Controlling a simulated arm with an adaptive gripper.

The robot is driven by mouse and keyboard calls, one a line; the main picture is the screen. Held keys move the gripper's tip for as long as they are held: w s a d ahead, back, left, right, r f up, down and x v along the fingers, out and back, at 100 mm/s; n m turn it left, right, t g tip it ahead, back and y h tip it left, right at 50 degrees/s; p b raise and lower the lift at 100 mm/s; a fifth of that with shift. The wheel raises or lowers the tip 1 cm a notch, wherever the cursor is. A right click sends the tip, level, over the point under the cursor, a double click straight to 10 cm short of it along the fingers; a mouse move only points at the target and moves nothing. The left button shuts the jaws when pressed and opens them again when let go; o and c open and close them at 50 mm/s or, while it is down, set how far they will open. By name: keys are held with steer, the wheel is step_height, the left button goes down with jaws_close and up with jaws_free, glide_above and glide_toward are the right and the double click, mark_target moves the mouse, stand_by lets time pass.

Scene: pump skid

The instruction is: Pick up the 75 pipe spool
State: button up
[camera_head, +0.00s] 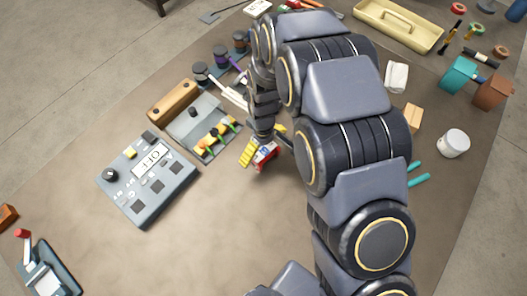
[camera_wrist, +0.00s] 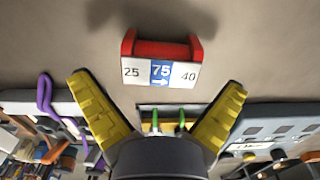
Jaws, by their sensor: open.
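My gripper (camera_wrist: 158,82) is open, its two yellow fingers spread and nothing between their tips. In the head view, my gripper (camera_head: 264,143) hangs low over the middle of the mat, right of a grey tray. A red block with a white label (camera_wrist: 161,72) lies ahead of the fingers in the wrist view. It reads 25, 75, 40, with 75 on blue above an arrow pointing right. In the head view, the red block (camera_head: 266,154) is beside the fingers, partly covered. I cannot tell which object is the 75 pipe spool.
The grey tray (camera_head: 190,128) and a control box reading OFF (camera_head: 148,180) lie left of my gripper. Several dark cylinders (camera_head: 220,57) stand behind. A teal piece (camera_head: 460,76), a white jar (camera_head: 453,143) and a beige tray (camera_head: 398,27) are right. The front middle is clear.

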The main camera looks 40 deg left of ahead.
mark_target(263, 150)
step_height(263, 150, down, 4)
steer(key=shift+r, duration=0.15)
steer(key=c, duration=0.9)
